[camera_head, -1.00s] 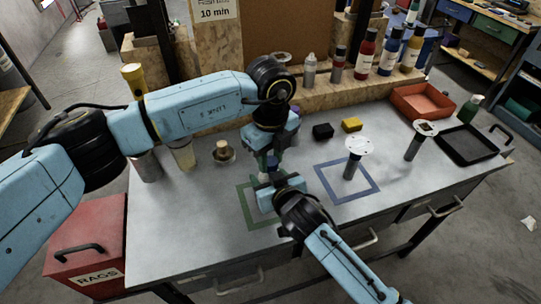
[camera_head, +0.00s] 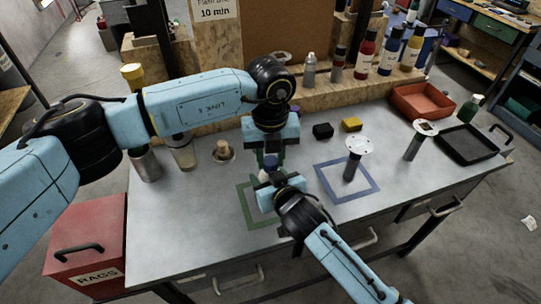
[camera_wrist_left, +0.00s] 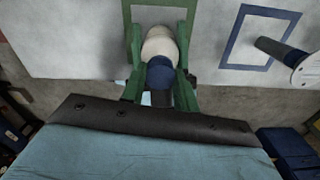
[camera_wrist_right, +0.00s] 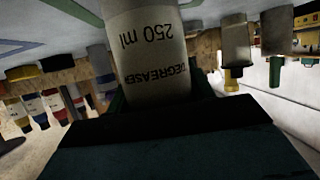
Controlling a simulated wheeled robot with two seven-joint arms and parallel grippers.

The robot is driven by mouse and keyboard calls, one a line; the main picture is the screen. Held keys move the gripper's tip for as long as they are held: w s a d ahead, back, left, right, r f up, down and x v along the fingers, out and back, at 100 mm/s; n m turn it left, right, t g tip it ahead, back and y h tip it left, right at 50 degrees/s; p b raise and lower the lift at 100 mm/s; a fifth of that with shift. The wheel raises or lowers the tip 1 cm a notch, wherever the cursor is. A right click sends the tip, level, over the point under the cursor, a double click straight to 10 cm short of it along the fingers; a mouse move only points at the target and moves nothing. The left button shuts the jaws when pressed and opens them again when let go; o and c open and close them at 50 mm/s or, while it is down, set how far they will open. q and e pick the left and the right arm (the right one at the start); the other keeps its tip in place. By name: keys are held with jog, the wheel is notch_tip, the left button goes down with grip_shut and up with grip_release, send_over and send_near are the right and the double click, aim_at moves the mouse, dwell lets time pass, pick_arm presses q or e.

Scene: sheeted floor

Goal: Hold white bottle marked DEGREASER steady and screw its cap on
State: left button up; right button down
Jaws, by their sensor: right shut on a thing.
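The white DEGREASER bottle (camera_wrist_right: 150,45) stands upright with its lettering inverted in the right wrist view. My right gripper (camera_head: 268,178) is shut on its body and hides much of it in the head view. The blue cap (camera_wrist_left: 160,72) sits at the bottle's top; it also shows in the head view (camera_head: 270,161). Whether its thread is engaged cannot be seen. My left gripper (camera_wrist_left: 160,62) points down from above, its green fingers apart on either side of the cap, with narrow gaps visible. It also shows in the head view (camera_head: 270,155).
A green square outline (camera_head: 247,207) lies beneath the grippers, and a blue one (camera_head: 370,194) lies to the right. A round-topped metal stand (camera_head: 352,160) is nearby. A black block (camera_head: 323,131) and yellow block (camera_head: 351,124) lie behind. The front tabletop is clear.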

pick_arm(q)
jog(key=o, duration=0.4)
jog(key=shift+o, duration=0.2)
jog(key=shift+r, duration=2.25)
jog(key=shift+c, duration=0.3)
notch_tip(320, 180, up, 4)
jog(key=shift+f+n, duration=0.2)
jog(key=shift+n, duration=0.8)
